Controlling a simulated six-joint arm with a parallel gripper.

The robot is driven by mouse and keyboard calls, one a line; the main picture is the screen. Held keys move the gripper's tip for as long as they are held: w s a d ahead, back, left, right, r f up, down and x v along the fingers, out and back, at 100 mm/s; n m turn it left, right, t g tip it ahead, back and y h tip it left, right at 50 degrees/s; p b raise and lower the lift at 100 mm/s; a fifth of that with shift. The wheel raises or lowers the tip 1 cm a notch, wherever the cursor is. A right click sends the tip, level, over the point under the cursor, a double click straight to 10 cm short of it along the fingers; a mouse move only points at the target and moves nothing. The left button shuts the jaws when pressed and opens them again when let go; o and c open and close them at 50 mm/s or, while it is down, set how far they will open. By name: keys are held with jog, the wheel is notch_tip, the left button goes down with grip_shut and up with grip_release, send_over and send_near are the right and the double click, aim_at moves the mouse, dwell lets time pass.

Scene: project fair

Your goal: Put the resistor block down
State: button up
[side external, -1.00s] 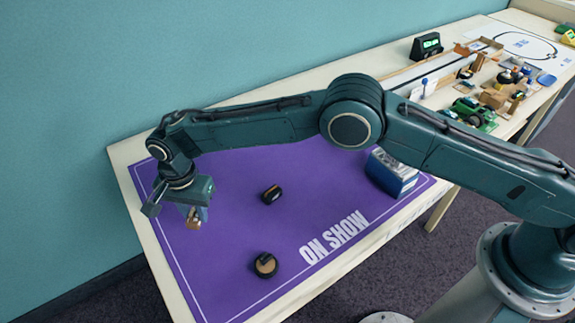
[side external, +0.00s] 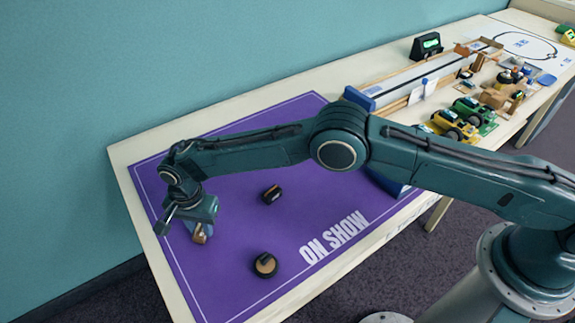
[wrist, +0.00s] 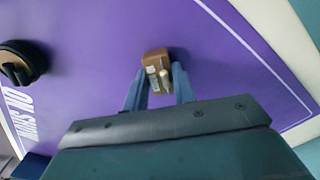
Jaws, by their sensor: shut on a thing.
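The resistor block (side external: 200,236) is a small brown block with a pale cylindrical part on top. It is low over the left part of the purple mat (side external: 226,279); I cannot tell whether it touches the mat. My gripper (side external: 197,228) points down and is shut on it. In the wrist view, the block (wrist: 154,57) sits between the blue fingertips of my gripper (wrist: 158,80), its far end sticking out beyond them.
A small black block with orange (side external: 272,194) and a round black and tan piece (side external: 265,264) stand on the mat to the right. A blue box (side external: 386,183) is partly behind my arm. Toy cars (side external: 455,124) and a track crowd the far right. Mat around the held block is clear.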

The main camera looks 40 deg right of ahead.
aim_at(201, 229)
jog(key=shift+f, duration=0.15)
jog(key=o, duration=1)
notch_tip(201, 229, up, 12)
jog(key=shift+r, duration=0.2)
dwell(0.4)
